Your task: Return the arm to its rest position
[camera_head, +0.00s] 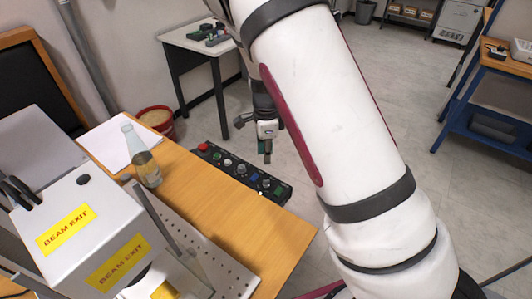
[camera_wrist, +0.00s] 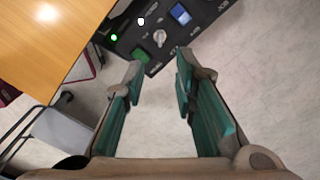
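My white arm with a dark red stripe (camera_head: 325,110) reaches across the head view from lower right to the top. My gripper (camera_head: 266,155) hangs pointing down, just beyond the far side of the black control panel (camera_head: 240,172) on the wooden table. In the wrist view my gripper (camera_wrist: 160,68) has its two teal-padded fingers apart with nothing between them. The panel (camera_wrist: 125,45) shows ahead of the fingertips, with a green button, a silver knob, a blue switch and a lit green lamp. The gripper appears apart from the panel.
The wooden table (camera_head: 245,225) also holds a glass bottle (camera_head: 142,158), white paper (camera_head: 115,142) and a white machine labelled BEAM EXIT (camera_head: 75,205). A small side table (camera_head: 190,45) stands behind, and a blue-framed bench (camera_head: 495,70) at right. Open floor lies between.

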